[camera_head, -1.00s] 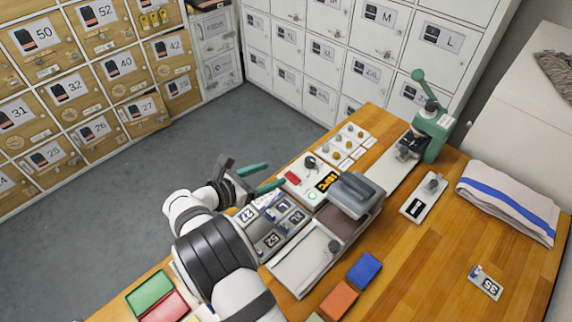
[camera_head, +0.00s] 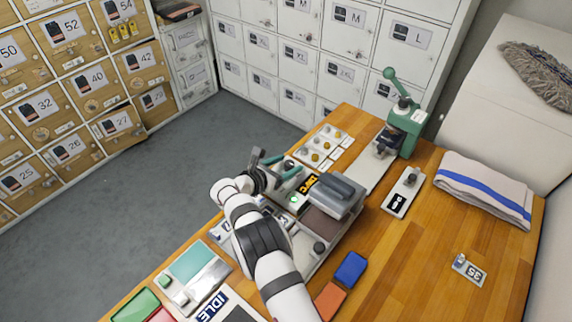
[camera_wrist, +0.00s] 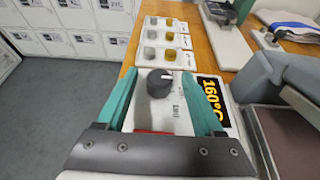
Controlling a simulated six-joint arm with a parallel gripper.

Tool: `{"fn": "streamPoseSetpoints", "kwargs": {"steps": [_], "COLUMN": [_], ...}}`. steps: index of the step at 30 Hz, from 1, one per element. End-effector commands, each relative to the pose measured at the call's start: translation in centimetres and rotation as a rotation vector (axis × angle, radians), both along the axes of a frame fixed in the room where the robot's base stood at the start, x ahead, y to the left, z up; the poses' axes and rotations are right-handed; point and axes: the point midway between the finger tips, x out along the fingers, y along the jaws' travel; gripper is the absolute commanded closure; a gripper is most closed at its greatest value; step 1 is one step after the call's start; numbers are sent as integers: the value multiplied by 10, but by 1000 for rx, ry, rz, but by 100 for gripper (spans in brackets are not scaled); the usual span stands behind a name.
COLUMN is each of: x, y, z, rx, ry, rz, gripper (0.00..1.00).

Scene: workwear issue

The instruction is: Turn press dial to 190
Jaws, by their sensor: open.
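The press dial (camera_wrist: 160,83) is a round black knob with a pale pointer mark, on the white control panel of the grey heat press (camera_head: 335,194). In the head view my gripper (camera_head: 277,166) is over the panel's far left end. Contact with the dial cannot be told.
Trays with small grey and brass parts (camera_wrist: 165,38) lie beyond the dial. A green hand press (camera_head: 404,129) stands at the back of the wooden table. A folded towel (camera_head: 486,188) lies right. Open floor lies left of the table.

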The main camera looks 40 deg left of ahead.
Motion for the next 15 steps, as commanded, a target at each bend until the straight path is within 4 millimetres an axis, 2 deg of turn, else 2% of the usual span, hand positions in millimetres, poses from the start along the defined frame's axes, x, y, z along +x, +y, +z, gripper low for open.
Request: {"fn": "streamPoseSetpoints", "kwargs": {"steps": [2,13,15], "x": [0,0,0], "y": [0,0,0], "z": [0,0,0], "rx": [0,1,1], "ry": [0,0,0], "rz": [0,-1,-1], "gripper": [31,98,100]}}
